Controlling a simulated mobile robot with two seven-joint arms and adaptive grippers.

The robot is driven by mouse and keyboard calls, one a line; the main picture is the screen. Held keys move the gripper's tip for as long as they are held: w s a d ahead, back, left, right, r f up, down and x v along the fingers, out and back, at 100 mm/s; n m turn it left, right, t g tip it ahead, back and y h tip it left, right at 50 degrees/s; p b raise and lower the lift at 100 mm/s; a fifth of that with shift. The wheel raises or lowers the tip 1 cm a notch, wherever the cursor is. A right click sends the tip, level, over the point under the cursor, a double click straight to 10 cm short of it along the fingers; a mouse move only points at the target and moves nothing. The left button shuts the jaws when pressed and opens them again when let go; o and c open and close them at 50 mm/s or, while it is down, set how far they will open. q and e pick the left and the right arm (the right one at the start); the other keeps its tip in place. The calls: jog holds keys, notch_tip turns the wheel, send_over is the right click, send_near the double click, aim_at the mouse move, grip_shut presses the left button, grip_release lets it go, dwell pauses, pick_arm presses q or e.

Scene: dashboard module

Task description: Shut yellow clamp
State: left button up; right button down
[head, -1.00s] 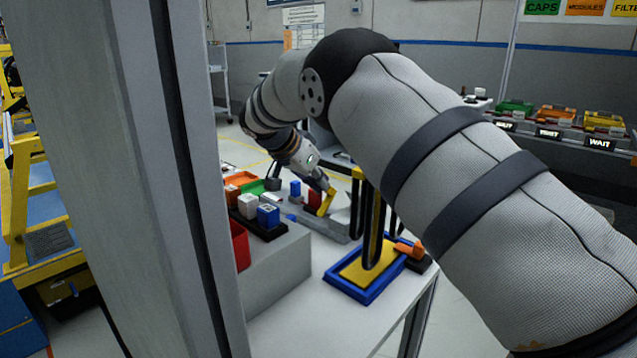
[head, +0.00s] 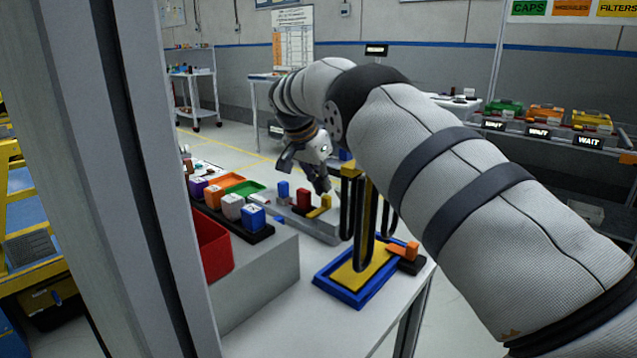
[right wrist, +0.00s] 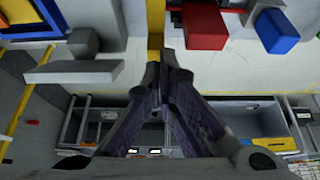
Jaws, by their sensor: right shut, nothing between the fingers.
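The yellow clamp (head: 318,212) is on the grey fixture on the table, right of the red block (head: 303,199). In the head view it looks low, with a short upright part at its right end. It also shows at the top of the right wrist view (right wrist: 156,18). My right gripper (head: 323,188) is just above the clamp, fingers pointing down. In the right wrist view its fingertips (right wrist: 154,68) are together, with nothing between them, close to the yellow part. I cannot tell if they touch it. My left gripper is not in view.
A blue block (head: 283,190) stands on the grey fixture (head: 325,232). A blue and yellow stand (head: 350,283) with dark uprights is in front, beside an orange piece (head: 404,250). A red bin (head: 211,245) and a row of coloured blocks are at left.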

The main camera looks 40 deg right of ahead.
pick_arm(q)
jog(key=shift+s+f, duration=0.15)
pick_arm(e)
jog(key=shift+d+f, duration=0.3)
jog(key=shift+s+d+f, duration=0.1)
jog(key=shift+d, duration=0.05)
dwell(0.3)
